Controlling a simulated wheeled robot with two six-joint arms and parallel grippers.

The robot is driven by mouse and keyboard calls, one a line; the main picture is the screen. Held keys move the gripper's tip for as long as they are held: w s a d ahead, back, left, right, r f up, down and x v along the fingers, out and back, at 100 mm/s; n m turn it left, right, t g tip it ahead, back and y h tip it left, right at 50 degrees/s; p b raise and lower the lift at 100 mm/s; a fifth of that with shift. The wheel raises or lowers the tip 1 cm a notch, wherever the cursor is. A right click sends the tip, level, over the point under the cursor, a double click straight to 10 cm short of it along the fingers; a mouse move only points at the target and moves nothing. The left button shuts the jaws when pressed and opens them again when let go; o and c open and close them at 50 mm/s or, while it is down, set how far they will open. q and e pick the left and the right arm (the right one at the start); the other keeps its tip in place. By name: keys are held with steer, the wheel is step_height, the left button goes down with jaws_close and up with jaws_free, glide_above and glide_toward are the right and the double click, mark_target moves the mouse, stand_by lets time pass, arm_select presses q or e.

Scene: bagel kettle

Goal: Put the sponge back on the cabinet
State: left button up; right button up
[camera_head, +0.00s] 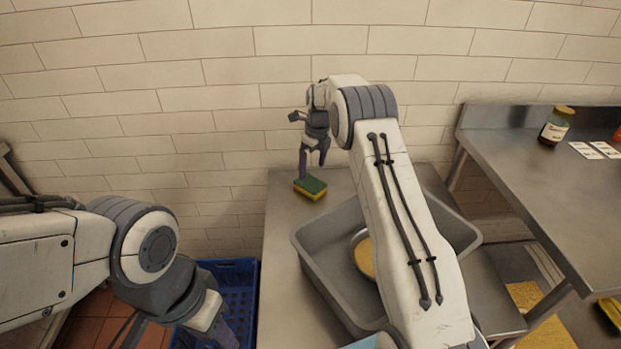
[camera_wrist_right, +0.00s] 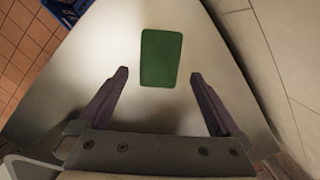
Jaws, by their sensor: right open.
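A sponge (camera_head: 310,188), green on top and yellow below, lies flat on the steel cabinet top (camera_head: 283,245), near its back end by the wall. My right gripper (camera_head: 313,165) is above the sponge, pointing down. In the right wrist view the green face of the sponge (camera_wrist_right: 161,58) lies ahead of the open fingers (camera_wrist_right: 158,78), roughly centred between them, with nothing held. My left arm comes in at the lower left of the head view. Its gripper is at most partly in the picture at the bottom edge, and its fingers cannot be made out.
A grey bin (camera_head: 318,262) with a round pan (camera_head: 362,257) inside stands on the cabinet, partly behind my right arm. A blue crate (camera_head: 243,290) is on the floor at left. A steel table (camera_head: 540,185) with a jar (camera_head: 556,126) stands at right.

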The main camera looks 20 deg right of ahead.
mark_target(314, 185)
steer(key=r, duration=0.5)
steer(key=shift+s+d, duration=0.1)
steer(key=shift+s, duration=0.2)
steer(key=s+a+r+n, duration=0.4)
steer(key=s+a+n, duration=0.5)
steer(key=a, duration=0.1)
steer(key=s+a+r+n, duration=0.5)
steer(key=s+a+n, duration=0.3)
steer(key=a+n, duration=0.15)
steer(key=s+a+f+n, duration=0.1)
steer(key=s+n, duration=0.8)
steer(key=s, duration=0.5)
steer(key=s+f+n+g, duration=0.1)
steer(key=s+n, duration=0.9)
steer(key=s, duration=0.3)
steer(key=shift+s+a+f, duration=0.25)
steer(key=shift+s+a, duration=0.1)
steer(key=shift+a, duration=0.05)
step_height(314, 185, up, 9)
steer(key=p, duration=0.8)
steer(key=shift+f+p, duration=0.2)
steer(key=shift+p, duration=0.15)
